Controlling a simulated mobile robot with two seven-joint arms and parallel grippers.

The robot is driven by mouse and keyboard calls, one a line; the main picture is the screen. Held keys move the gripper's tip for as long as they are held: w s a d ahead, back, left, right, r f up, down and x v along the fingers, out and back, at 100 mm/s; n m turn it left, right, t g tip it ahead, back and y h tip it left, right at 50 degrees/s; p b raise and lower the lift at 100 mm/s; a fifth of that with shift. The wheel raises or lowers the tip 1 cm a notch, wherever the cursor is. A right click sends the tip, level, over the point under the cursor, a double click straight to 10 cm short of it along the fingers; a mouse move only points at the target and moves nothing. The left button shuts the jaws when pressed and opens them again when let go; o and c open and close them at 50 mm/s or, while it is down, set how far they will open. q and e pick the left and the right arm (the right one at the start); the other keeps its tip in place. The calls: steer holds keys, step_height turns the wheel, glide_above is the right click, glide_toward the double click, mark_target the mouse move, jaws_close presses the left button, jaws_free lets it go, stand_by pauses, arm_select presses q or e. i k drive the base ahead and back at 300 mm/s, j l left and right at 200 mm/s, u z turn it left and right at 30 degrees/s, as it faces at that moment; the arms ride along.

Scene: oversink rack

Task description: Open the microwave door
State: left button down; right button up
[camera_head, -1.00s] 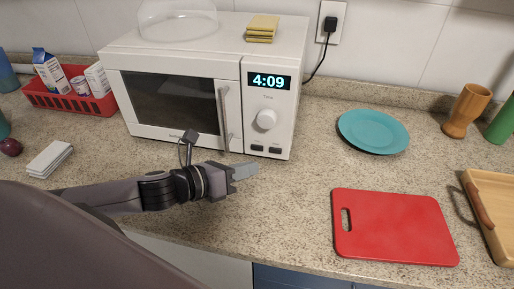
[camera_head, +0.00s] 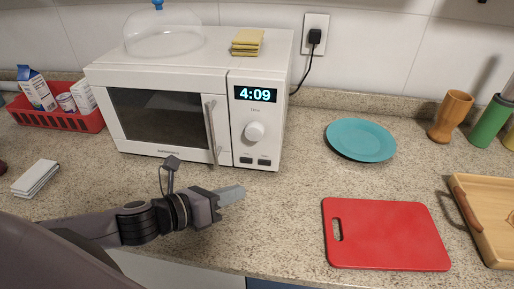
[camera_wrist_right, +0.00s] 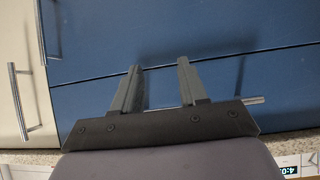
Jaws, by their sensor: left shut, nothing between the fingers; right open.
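The white microwave (camera_head: 255,70) stands against the wall on the counter, its display reading 4:09. Its door (camera_head: 158,118) is closed, with a dark window and a vertical metal handle (camera_head: 212,132) near the control panel. My left gripper (camera_head: 232,194) is shut and empty, above the counter in front of the microwave, below and slightly right of the handle and apart from it. My right gripper (camera_wrist_right: 158,82) shows only in the right wrist view. It is open and empty in front of blue cabinet fronts.
Yellow sponges (camera_head: 247,42) and a clear dome (camera_head: 163,30) sit on the microwave. A red basket (camera_head: 62,118) stands left of it. A teal plate (camera_head: 361,139), red cutting board (camera_head: 384,234) and wooden tray (camera_head: 484,222) lie to the right. Free counter lies before the microwave.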

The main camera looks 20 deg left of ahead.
mark_target(183, 114)
steer(key=k+j, duration=0.7)
steer(key=k, duration=0.2)
